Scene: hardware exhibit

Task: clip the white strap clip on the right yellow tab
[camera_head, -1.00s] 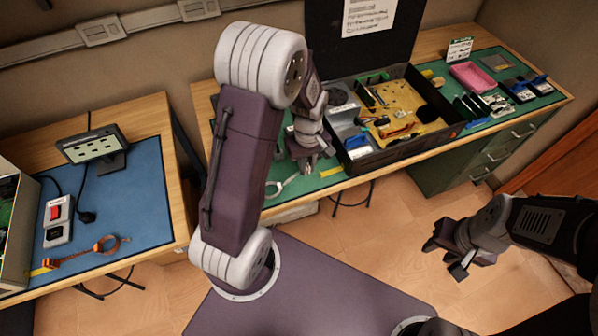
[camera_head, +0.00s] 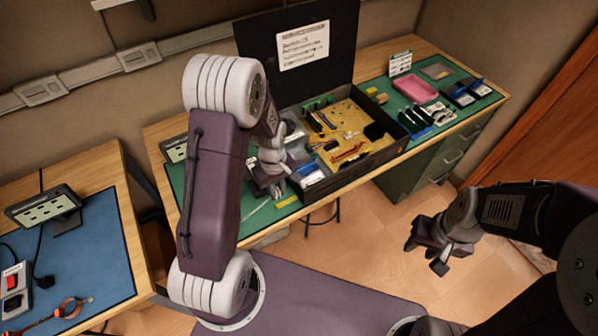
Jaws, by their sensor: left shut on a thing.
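A yellow tab (camera_head: 287,201) lies at the front edge of the green mat on the right-hand bench. My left gripper (camera_head: 277,193) is just left of this tab, low over the mat. It is shut on a thin white thing, which I take to be the white strap clip (camera_head: 257,211); the jaws hide part of it. I cannot tell whether the clip touches the tab. My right gripper (camera_head: 426,256) is open and empty over the floor, well right of the bench.
An open black toolbox (camera_head: 352,170) stands right behind the tab and my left gripper. A pink tray (camera_head: 416,90) and small parts lie farther right.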

